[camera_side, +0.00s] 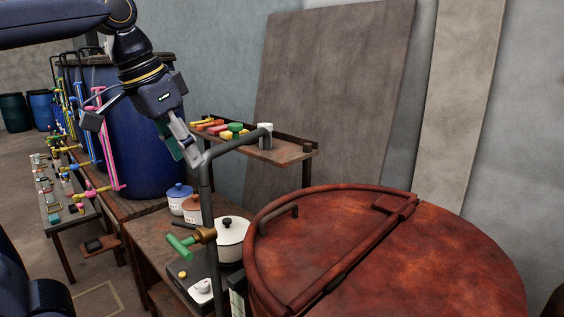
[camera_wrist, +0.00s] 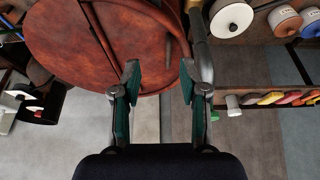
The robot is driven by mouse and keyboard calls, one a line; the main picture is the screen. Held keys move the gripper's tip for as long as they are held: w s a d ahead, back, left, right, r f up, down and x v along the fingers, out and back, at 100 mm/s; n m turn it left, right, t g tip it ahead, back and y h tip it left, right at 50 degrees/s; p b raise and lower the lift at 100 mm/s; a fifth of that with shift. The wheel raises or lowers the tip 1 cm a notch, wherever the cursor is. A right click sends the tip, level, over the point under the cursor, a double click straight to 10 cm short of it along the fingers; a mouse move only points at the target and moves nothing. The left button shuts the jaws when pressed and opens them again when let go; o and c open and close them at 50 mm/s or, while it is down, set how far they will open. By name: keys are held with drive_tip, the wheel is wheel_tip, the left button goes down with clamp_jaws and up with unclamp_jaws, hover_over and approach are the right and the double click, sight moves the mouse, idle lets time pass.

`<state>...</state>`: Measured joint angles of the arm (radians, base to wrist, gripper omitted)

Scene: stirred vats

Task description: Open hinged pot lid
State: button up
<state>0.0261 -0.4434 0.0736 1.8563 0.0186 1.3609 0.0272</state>
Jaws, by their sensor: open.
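The large rusty red vat lid (camera_side: 450,250) covers the round vat at the lower right of the side view. It lies flat and shut, with a raised seam, a hinge-like block (camera_side: 396,204) and a dark bar handle (camera_side: 278,220) near its left rim. The lid also fills the upper left of the wrist view (camera_wrist: 100,50). A small white pot (camera_side: 233,232) with a black-knobbed lid stands left of the vat, closed; it also shows in the wrist view (camera_wrist: 232,18). My gripper (camera_side: 186,148) is open and empty, above and left of the vat; its fingers (camera_wrist: 160,72) show apart.
Blue and orange-lidded canisters (camera_side: 179,198) stand on the bench.

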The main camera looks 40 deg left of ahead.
drive_tip(key=w+a+r+g, duration=0.1)
drive_tip(key=w+r, duration=0.4)
drive_tip(key=w, duration=0.2)
drive_tip(key=g+y, duration=0.2)
hover_over(279, 210)
drive_tip(key=s+d, duration=0.2)
drive_tip(key=s, duration=0.1)
drive_tip(key=d+x, duration=0.1)
drive_tip(key=x, duration=0.3)
drive_tip(key=shift+g, duration=0.6)
drive_tip(key=w+f, duration=0.1)
drive_tip(key=f, duration=0.6)
drive_tip(key=a+f, duration=0.1)
drive_tip(key=f, duration=0.7)
drive_tip(key=w+a+f, duration=0.1)
drive_tip(key=f, duration=0.6)
drive_tip(key=shift+w+f, duration=0.25)
drive_tip(key=shift+w, duration=0.05)
clamp_jaws()
